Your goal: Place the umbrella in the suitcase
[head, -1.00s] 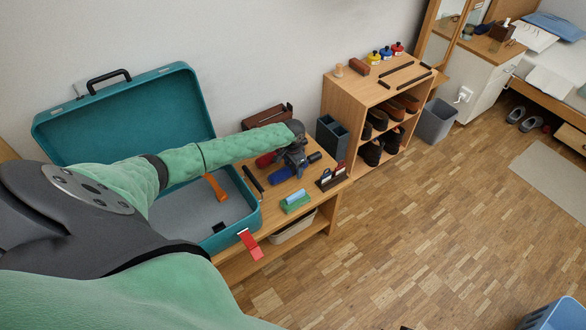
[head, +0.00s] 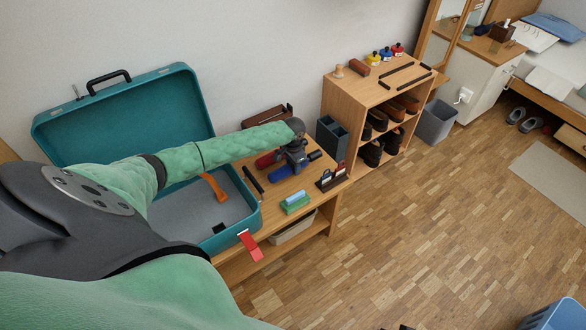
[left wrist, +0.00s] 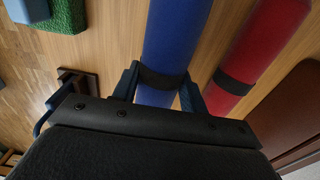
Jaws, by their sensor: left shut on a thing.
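A rolled blue umbrella (head: 281,174) with a dark band lies on the wooden bench, right of the suitcase. My left gripper (head: 296,164) is over it, and in the left wrist view its fingers (left wrist: 158,92) are shut around the blue umbrella (left wrist: 177,35) at the band. A similar red roll (head: 267,160) lies beside it, outside the fingers; it also shows in the left wrist view (left wrist: 262,45). The teal suitcase (head: 130,112) stands open on the bench, lid against the wall. My left arm hides part of its inside. My right gripper is not seen.
An orange item (head: 215,187) lies in the suitcase's grey interior. A black stick (head: 253,180), a green-and-blue block (head: 295,202), a dark holder (head: 331,178) and a brown case (head: 267,117) surround the gripper. A red tag (head: 250,244) hangs at the suitcase's front corner.

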